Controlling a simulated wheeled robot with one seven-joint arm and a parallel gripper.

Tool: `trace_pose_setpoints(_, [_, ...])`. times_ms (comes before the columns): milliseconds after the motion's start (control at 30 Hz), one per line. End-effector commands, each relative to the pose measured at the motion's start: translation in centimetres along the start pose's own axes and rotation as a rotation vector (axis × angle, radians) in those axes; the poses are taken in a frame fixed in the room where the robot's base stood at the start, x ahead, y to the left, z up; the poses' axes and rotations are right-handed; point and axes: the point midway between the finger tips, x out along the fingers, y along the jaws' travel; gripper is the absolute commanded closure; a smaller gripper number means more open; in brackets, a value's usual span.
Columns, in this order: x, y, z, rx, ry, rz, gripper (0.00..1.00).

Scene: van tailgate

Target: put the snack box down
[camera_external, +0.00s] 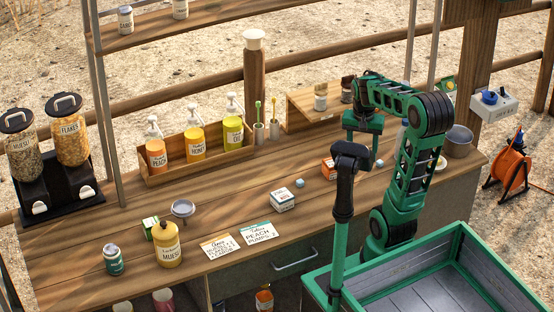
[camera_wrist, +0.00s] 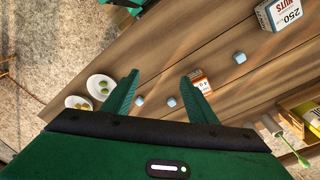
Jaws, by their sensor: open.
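Two small boxes could be the snack box; I cannot tell which. A white box with a dark label (camera_external: 282,201) sits on the wooden counter (camera_external: 130,215); in the wrist view it appears as the nuts box (camera_wrist: 280,13) at top right. An orange and white box (camera_external: 328,168) stands farther back, and in the wrist view it (camera_wrist: 203,82) shows just right of the right finger. My gripper (camera_wrist: 160,76) is open above the counter, with nothing held between its fingers. In the external view my gripper (camera_external: 361,123) is partly hidden.
Small blue cubes (camera_wrist: 239,57) (camera_wrist: 171,101) lie near the boxes. Two plates (camera_wrist: 100,87) (camera_wrist: 78,103) are at left in the wrist view. Cards (camera_external: 258,235), a mustard bottle (camera_external: 167,245) and a pump-bottle rack (camera_external: 205,162) are also on the counter.

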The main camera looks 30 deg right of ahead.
Motion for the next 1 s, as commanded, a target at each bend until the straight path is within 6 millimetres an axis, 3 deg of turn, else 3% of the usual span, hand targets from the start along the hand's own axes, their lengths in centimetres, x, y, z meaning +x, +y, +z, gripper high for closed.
trace_pose_setpoints(33, [0.5, 3.3, 1.1, -0.026, -0.015, -0.001, 0.47])
trace_pose_setpoints(100, [1.4, 6.7, 2.6, -0.079, -0.039, -0.004, 0.47])
trace_pose_setpoints(200, [2.4, 9.8, 4.7, -0.144, -0.066, -0.017, 0.47])
trace_pose_setpoints(300, [3.0, 11.5, 6.0, -0.186, -0.082, -0.03, 0.47])
trace_pose_setpoints(867, [3.4, 12.1, 6.7, -0.213, -0.09, -0.036, 0.47])
trace_pose_setpoints(1000, [4.0, 11.2, 5.8, -0.214, -0.102, -0.026, 0.47])
